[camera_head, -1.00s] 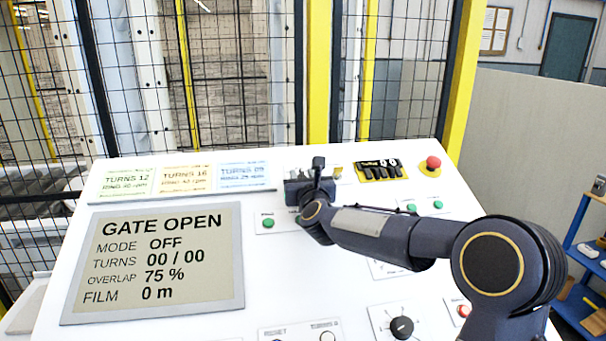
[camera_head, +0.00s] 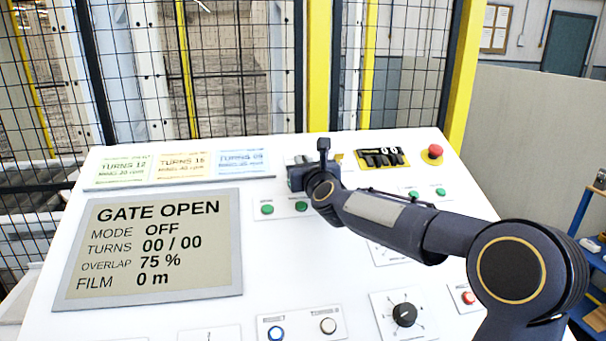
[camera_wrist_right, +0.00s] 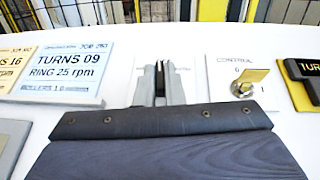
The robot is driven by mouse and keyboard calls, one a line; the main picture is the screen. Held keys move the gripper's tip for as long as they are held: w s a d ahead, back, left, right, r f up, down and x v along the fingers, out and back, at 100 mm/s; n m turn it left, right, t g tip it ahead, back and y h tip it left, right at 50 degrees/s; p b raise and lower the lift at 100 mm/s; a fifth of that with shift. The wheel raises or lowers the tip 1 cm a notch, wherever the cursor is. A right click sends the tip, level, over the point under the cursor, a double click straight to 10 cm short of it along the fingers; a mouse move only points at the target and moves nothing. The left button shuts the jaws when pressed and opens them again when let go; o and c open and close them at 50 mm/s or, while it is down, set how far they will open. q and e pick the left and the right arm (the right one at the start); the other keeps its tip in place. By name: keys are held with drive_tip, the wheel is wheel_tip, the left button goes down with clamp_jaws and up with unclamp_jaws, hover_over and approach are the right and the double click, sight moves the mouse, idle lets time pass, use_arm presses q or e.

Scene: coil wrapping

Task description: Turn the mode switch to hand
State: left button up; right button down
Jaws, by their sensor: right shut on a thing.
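My right gripper (camera_head: 308,175) is over the upper middle of the white sloped panel, and its body hides most of the small plate behind it. In the right wrist view its two fingers (camera_wrist_right: 164,70) are close together at a pale plate (camera_wrist_right: 190,78), between the TURNS 09 card and the CONTROL plate. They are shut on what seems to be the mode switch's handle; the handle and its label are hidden. The display (camera_head: 150,245) reads GATE OPEN, MODE OFF. My left gripper is not in view.
The CONTROL key switch (camera_wrist_right: 243,88), with a yellow tag, is close right of the fingers. Green buttons (camera_head: 267,209) lie below the gripper. A mesh fence stands behind.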

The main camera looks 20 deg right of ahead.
drive_tip(key=n+y+b, duration=0.1)
drive_tip(key=b, duration=0.1)
drive_tip(key=f+n+y+b, duration=0.1)
drive_tip(key=y+b, duration=0.1)
drive_tip(key=b, duration=0.1)
drive_tip(key=n+y+b, duration=0.1)
drive_tip(key=n+b, duration=0.1)
drive_tip(key=shift+d+f, duration=0.2)
drive_tip(key=shift+d, duration=0.1)
drive_tip(key=shift+r+n+y+b, duration=0.15)
drive_tip(key=shift+n+y+b, duration=0.35)
drive_tip(key=shift+y, duration=0.3)
drive_tip(key=shift+r+n+g+y, duration=0.2)
drive_tip(key=shift+n+g+y, duration=0.2)
drive_tip(key=shift+n, duration=0.1)
drive_tip(key=shift+d+r+n+g+y+p, duration=0.1)
drive_tip(key=shift+n+g+y+p, duration=0.2)
drive_tip(key=shift+n+y, duration=0.3)
drive_tip(key=shift+d+r+n+g+y+p, duration=0.1)
drive_tip(key=shift+n+g+y+p, duration=0.2)
drive_tip(key=shift+n+y, duration=0.3)
drive_tip(key=shift+w+f+n+g+y+p, duration=0.1)
drive_tip(key=shift+n+g+y+p, duration=0.3)
drive_tip(key=shift+n+y, duration=0.15)
drive_tip(key=shift+f+n+y, duration=0.15)
drive_tip(key=shift+n+y, duration=0.1)
drive_tip(key=c, duration=1.5)
unclamp_jaws()
